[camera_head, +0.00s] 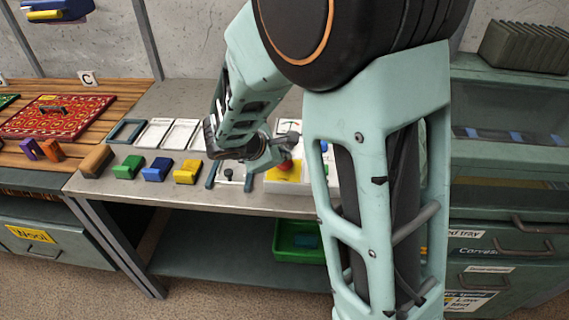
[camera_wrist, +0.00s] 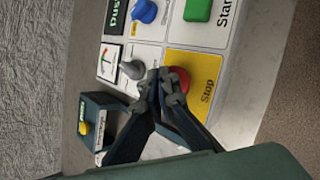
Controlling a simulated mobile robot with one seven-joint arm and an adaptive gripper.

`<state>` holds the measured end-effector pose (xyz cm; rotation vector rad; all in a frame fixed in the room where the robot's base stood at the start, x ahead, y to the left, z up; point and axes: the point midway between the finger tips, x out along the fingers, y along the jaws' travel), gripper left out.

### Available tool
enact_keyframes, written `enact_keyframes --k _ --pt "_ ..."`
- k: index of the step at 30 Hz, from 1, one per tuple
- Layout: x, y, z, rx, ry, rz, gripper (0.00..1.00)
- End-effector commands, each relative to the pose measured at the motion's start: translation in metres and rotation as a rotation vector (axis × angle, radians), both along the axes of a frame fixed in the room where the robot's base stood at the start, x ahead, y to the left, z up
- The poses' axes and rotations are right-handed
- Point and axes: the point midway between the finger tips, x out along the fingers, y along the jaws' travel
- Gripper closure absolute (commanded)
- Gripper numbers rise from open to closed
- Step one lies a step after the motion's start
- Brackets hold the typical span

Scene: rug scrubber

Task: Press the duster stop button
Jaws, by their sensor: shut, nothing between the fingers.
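The duster control panel (camera_wrist: 146,50) is white and lies on the grey bench. Its red stop button (camera_wrist: 181,79) sits on a yellow square marked "Stop" (camera_wrist: 208,70). In the head view the red button (camera_head: 286,164) shows just beside my gripper (camera_head: 280,150). In the wrist view my gripper (camera_wrist: 163,84) is shut and empty, with its fingertips over the left edge of the red button, partly covering it. I cannot tell whether the fingertips touch the button.
A green Start button (camera_wrist: 198,10), a blue knob (camera_wrist: 145,11) and a grey knob (camera_wrist: 132,69) are on the same panel. Coloured blocks (camera_head: 158,169) and white trays (camera_head: 180,134) stand left on the bench. A green bin (camera_head: 298,241) is on the lower shelf.

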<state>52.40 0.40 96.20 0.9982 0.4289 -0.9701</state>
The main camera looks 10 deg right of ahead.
Motion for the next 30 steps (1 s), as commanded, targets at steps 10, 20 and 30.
enact_keyframes --k 10,20,30 --pt "0.0002 0.0000 0.0003 0.000 0.000 0.000 1.00" --pt "0.0001 0.0001 -0.0032 0.000 -0.001 0.001 1.00" --pt "0.0001 0.0001 -0.0070 0.000 0.000 0.000 1.00"
